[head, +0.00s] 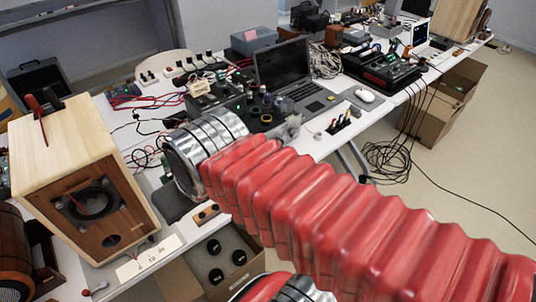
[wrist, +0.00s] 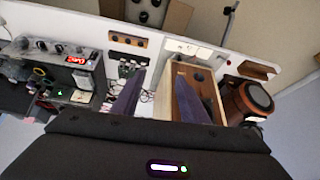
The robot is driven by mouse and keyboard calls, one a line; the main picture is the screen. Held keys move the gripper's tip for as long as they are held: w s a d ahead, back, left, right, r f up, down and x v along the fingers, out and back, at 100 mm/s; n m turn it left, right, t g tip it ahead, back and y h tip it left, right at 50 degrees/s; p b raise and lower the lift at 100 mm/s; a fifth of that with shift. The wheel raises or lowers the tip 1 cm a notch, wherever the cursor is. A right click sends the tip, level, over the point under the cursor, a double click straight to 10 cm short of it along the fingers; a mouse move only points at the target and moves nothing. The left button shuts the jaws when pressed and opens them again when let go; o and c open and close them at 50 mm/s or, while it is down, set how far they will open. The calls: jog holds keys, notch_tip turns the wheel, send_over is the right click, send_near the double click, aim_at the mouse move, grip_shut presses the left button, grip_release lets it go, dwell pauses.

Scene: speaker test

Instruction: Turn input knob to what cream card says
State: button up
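A cream card (head: 150,258) with small dark writing, too small to read surely, lies at the table's front edge by the wooden speaker. A pale card also shows in the wrist view (wrist: 188,48). A black unit with a red lit display (wrist: 82,59) and several dark knobs stands at the left of the wrist view. I cannot tell which is the input knob or where it points. My gripper (wrist: 161,71) is open, its two dark fingers wide apart with nothing held between them. It is over the table, between the black unit and the wooden speaker.
A laptop (head: 285,80), cables and electronics crowd the table. A wooden block with dark round pieces (wrist: 128,39) lies at the front edge. A cardboard box (head: 435,100) sits on the floor at right.

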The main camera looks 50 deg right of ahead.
jog(key=w+f+m+g+y, duration=0.25)
jog(key=f+m+y, duration=0.25)
jog(key=f+m, duration=0.3)
jog(key=w+d+f+m+t+y, duration=0.25)
jog(key=w+d+m+t, duration=0.25)
jog(key=w+d+m, duration=0.35)
jog(key=s+d+f+m+t+h, duration=0.1)
jog(key=s+d+f+m+h, duration=0.1)
jog(key=d+m, duration=0.4)
jog(key=s+d+f+m+t+h, duration=0.2)
jog(key=d+f+m+h, duration=0.3)
jog(key=d, duration=0.7)
jog(key=s+d+f+m+t+h, duration=0.2)
jog(key=s+d+f+m+h, duration=0.1)
jog(key=d+m, duration=0.4)
jog(key=d+f, duration=0.1)
jog(key=d, duration=0.1)
jog(key=shift+s+d+m, duration=0.15)
jog(key=shift+d+m, duration=0.2)
jog(key=shift+d, duration=0.05)
jog(key=shift+f+h, duration=0.1)
jog(key=shift+h, duration=0.15)
jog(key=x, duration=1.4)
jog(key=shift+a+r, duration=0.1)
jog(key=shift+r, duration=0.1)
